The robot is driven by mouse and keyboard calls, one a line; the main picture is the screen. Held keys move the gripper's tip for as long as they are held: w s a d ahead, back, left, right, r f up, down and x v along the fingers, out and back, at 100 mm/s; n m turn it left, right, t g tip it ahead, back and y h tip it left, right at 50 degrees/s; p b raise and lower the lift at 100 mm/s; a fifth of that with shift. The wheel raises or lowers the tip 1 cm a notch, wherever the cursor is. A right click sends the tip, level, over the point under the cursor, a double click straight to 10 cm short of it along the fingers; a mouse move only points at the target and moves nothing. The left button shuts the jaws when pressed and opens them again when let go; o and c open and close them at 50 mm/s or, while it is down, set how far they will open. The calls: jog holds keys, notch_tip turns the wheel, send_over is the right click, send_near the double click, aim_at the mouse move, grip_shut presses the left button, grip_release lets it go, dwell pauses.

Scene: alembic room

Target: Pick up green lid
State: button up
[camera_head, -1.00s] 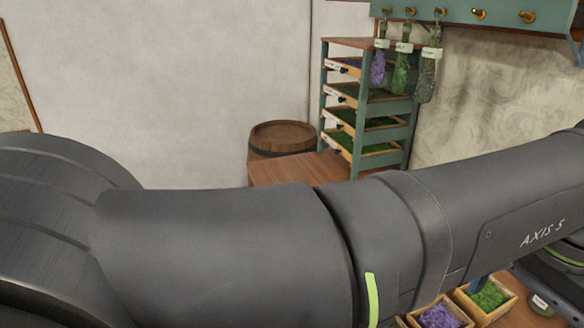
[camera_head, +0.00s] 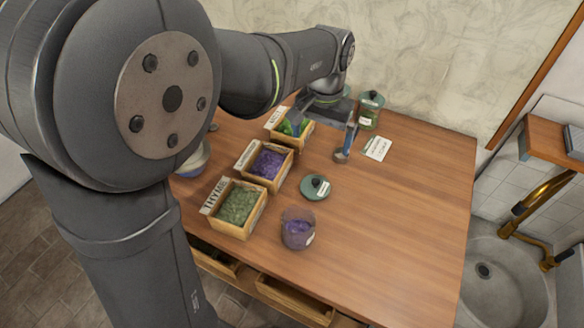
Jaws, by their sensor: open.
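The green lid (camera_head: 323,195) is round, with a dark knob and a small white label. It lies flat on the wooden table, just behind an open glass jar of purple herbs (camera_head: 298,232). My gripper (camera_head: 317,138) is open, with its two fingers spread over the back part of the table. It is behind the lid and apart from it; the left finger is by the rear herb box. A second jar (camera_head: 369,112), with a green lid on it, stands to the right of my gripper.
Wooden boxes of thyme (camera_head: 238,208), purple herbs (camera_head: 268,165) and green herbs (camera_head: 292,130) line the table's left side. A white card (camera_head: 377,148) lies near the closed jar. The table's right half (camera_head: 415,215) is clear. A sink (camera_head: 500,285) is beyond its right edge.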

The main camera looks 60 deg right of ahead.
aim_at(316, 181)
notch_tip(316, 181, down, 17)
jog(key=shift+w+f, duration=0.1)
jog(key=shift+f, duration=0.1)
dwell(0.4)
jog(key=c, duration=1)
